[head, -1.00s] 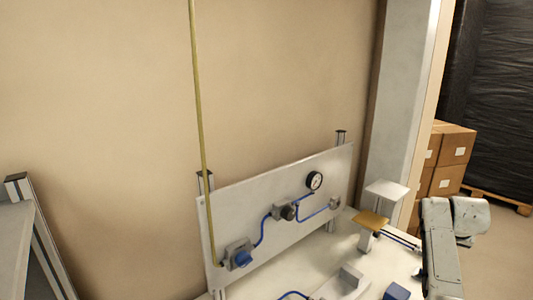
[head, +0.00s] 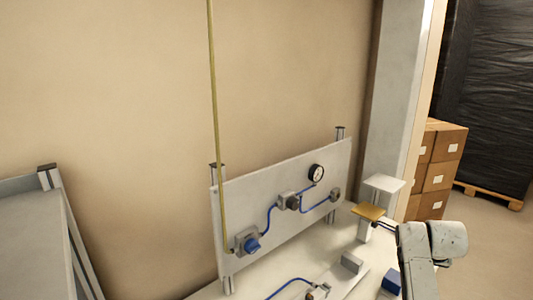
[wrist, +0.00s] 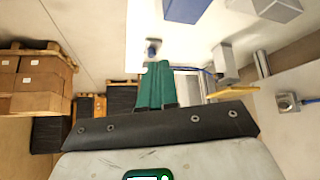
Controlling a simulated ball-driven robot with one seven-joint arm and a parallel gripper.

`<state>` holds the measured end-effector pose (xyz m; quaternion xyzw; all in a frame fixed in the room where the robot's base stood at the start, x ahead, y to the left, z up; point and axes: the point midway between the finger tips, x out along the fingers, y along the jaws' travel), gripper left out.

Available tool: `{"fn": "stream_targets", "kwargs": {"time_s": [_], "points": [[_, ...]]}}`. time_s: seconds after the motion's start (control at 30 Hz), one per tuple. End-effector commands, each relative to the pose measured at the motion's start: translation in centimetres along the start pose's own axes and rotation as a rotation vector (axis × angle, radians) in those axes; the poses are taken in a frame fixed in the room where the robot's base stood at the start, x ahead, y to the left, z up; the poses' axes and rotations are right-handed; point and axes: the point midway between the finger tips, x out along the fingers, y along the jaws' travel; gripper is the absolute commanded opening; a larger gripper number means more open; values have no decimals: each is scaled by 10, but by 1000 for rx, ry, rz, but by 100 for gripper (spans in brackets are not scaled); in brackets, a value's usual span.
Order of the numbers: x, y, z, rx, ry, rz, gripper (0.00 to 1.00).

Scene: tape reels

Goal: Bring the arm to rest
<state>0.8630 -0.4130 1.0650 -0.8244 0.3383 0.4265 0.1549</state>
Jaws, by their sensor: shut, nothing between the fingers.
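My gripper (wrist: 155,86) shows in the wrist view as green fingers close together, shut and empty. It points toward the white bench top (wrist: 130,25), with no object touching its tips that I can see. In the head view my arm stands at the lower right, beside the bench (head: 330,262); the gripper itself is not visible there.
A panel (head: 265,220) with a gauge (head: 316,173), valves and blue hoses stands behind the bench. A yellow plate (head: 369,211) and blue block (head: 391,281) are close to my arm. Stacked cartons (head: 438,176) stand at the right. A grey shelf (head: 35,240) is at left.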

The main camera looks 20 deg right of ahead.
Motion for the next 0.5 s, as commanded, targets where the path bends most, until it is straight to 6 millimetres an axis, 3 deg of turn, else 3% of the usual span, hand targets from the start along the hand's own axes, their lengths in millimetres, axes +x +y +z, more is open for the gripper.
{"fn": "stream_targets", "kwargs": {"time_s": [0.17, 0.27, 0.5], "points": [[-4, -27, 52, -81, -17, -35, 0], [-13, -47, 93, -145, -31, -68, 0], [-58, -88, 212, -343, -73, -186, 0]]}}
